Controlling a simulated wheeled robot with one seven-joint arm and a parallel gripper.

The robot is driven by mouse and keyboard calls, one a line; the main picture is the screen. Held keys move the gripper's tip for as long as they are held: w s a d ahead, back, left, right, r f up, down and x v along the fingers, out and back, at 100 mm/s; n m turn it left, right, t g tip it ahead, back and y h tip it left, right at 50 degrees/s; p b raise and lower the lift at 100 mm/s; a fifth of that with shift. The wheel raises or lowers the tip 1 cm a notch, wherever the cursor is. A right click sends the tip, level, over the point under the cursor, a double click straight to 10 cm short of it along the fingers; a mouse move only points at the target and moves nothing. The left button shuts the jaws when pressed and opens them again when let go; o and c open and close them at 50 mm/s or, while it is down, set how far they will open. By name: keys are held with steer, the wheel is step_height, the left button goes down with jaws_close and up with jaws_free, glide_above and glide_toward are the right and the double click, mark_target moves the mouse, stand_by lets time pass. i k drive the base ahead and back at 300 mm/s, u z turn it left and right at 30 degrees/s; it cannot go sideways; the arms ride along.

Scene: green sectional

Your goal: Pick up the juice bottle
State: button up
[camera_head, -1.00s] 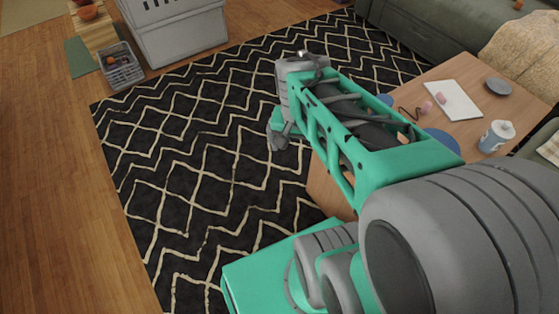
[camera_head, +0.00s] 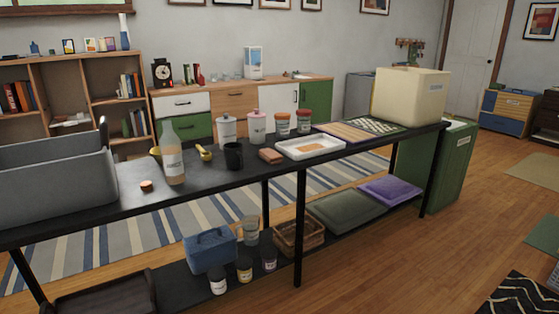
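A tall clear bottle (camera_head: 172,158) with a pale label and a narrow neck stands upright on the long black table (camera_head: 225,178), left of the middle. It is the only tall bottle I see on the tabletop; I cannot read its label to confirm that it holds juice. A small orange-brown lid-like disc (camera_head: 146,186) lies to its left. A yellow scoop (camera_head: 204,153) and a black mug (camera_head: 233,155) are to its right. My gripper and arm are not in this view.
A large grey bin (camera_head: 60,185) fills the table's left end. Several jars, a white tray (camera_head: 309,147) and a cream box (camera_head: 411,95) stand farther right. The lower shelf holds a blue caddy (camera_head: 210,248) and a basket (camera_head: 299,236).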

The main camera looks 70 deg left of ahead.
mark_target(170, 146)
steer(key=k, duration=0.15)
steer(key=u, duration=1.5)
steer(key=i, duration=0.8)
steer(key=u, duration=1.8)
